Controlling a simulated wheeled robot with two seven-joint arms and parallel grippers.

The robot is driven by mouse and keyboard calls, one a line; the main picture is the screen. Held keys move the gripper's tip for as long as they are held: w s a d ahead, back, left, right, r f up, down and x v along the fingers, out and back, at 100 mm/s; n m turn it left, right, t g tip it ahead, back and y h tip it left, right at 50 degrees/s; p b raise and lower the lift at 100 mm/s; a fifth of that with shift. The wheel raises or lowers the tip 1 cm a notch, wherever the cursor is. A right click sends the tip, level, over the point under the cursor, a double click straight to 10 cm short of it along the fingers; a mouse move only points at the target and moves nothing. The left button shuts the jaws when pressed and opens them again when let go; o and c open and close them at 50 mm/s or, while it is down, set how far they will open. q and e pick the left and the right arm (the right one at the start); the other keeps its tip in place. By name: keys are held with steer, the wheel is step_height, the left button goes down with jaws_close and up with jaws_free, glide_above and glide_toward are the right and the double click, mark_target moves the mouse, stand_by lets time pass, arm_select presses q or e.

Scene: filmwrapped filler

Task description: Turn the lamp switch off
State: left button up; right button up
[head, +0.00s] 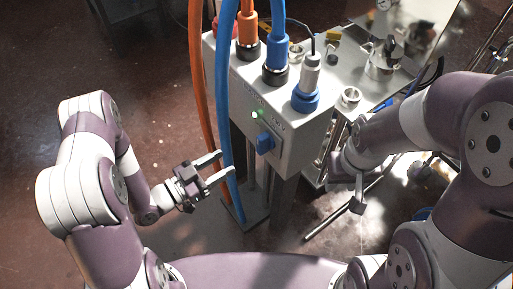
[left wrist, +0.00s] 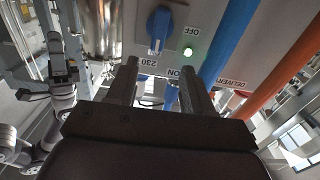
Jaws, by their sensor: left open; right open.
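The lamp switch is a blue knob (head: 265,142) on the front of a grey box (head: 290,150). A lit green lamp (head: 257,115) sits just above it. In the left wrist view the blue knob (left wrist: 159,27) shows beyond the fingertips, near the green lamp (left wrist: 189,51) and upside-down "OFF" and "ON" labels. My left gripper (head: 226,164) is open and empty, left of the knob and apart from it; its fingers also show in the left wrist view (left wrist: 160,72). My right gripper (head: 349,190) is open and empty, to the right of the box and pointing down.
Blue hoses (head: 222,80) and an orange hose (head: 196,70) run to and past the box; the blue one hangs close to my left gripper. A metal table (head: 350,70) with fittings stands behind on the right. The floor on the left is clear.

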mark_target(258, 143)
arm_select(q)
steer(key=x, duration=1.2)
steer(key=shift+s+r, duration=0.15)
steer(key=shift+c, duration=0.3)
jaws_close()
